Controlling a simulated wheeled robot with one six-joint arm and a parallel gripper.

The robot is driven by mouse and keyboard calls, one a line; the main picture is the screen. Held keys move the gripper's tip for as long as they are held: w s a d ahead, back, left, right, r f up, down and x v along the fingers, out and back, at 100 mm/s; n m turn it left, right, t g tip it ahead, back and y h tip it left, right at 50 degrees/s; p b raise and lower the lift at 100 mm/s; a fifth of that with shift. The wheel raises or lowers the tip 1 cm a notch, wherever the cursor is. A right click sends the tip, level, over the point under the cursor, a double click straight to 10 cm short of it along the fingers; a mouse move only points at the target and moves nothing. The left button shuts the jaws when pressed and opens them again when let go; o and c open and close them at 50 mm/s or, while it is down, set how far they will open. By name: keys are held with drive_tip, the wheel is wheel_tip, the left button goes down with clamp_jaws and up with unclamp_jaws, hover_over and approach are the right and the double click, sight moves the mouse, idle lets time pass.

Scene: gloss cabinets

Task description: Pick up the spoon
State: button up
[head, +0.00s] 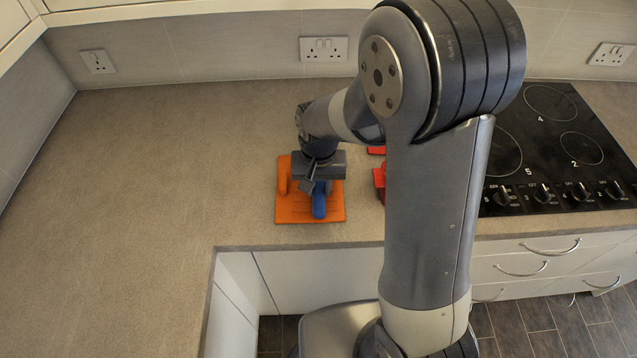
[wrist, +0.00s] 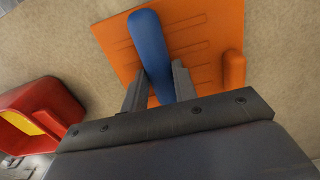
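A blue object with a rounded end, which looks like the spoon (wrist: 148,45), lies over an orange board. It also shows under my gripper in the head view (head: 319,204). My gripper (wrist: 160,70) is over the board, with its two fingers apart, one on each side of the blue piece. I cannot tell whether the fingers press on it or only stand beside it. The spoon's other end is hidden behind the gripper body. In the head view my gripper (head: 318,187) points down and hides part of the board.
The orange grooved board (head: 292,209) lies near the counter's front edge and has a raised orange piece at one side. A red and yellow object (wrist: 42,112) sits beside it. A black hob (head: 545,145) is at the right. The counter (head: 150,170) at the left is clear.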

clamp_jaws()
